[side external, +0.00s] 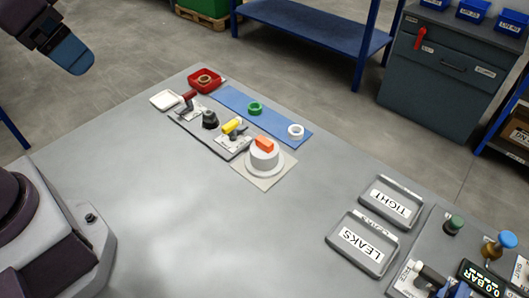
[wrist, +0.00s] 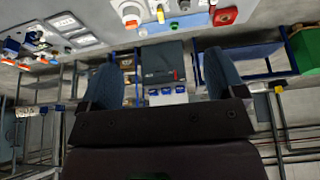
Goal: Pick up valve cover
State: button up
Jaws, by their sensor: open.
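A white round cover with an orange grip (side external: 264,155), which looks like the valve cover, sits on a beige square mat (side external: 248,178) on the grey table. It also shows upside down at the top of the wrist view (wrist: 130,12). My gripper (side external: 68,57) is high at the upper left of the side view, far from the cover, with blue fingers. In the wrist view my gripper (wrist: 160,65) has its two fingers wide apart with nothing between them.
Beside the cover are a grey tray (side external: 190,128) with several valve parts, a blue mat (side external: 232,102) with green and white rings, and a red box (side external: 205,80). Trays marked TIGHT (side external: 391,203) and LEAKS (side external: 362,243) lie at right. The front table area is clear.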

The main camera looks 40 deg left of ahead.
jog(key=w+d+f+m+g, duration=0.45)
jog(key=w+f, duration=0.35)
jog(key=w, duration=0.5)
jog(key=m, duration=1.2)
send_over(264, 150)
jog(key=w, duration=0.1)
jog(key=shift+n+g, duration=0.25)
jog(key=f, duration=1)
jog(key=shift+w+a+f, duration=0.1)
jog(key=shift+a+f, duration=0.25)
jog(key=shift+f, duration=0.05)
jog(key=shift+w+r+m, duration=0.2)
jog(key=shift+m, duration=0.3)
jog(key=shift+f+m, duration=0.1)
jog(key=shift+m, duration=0.2)
jog(key=shift+f, duration=0.3)
notch_tip(264, 150, down, 7)
jog(key=shift+s, duration=0.1)
jog(key=f, duration=0.5)
jog(key=shift+s+f, duration=0.15)
jog(key=shift+s, duration=0.1)
jog(key=c, duration=0.9)
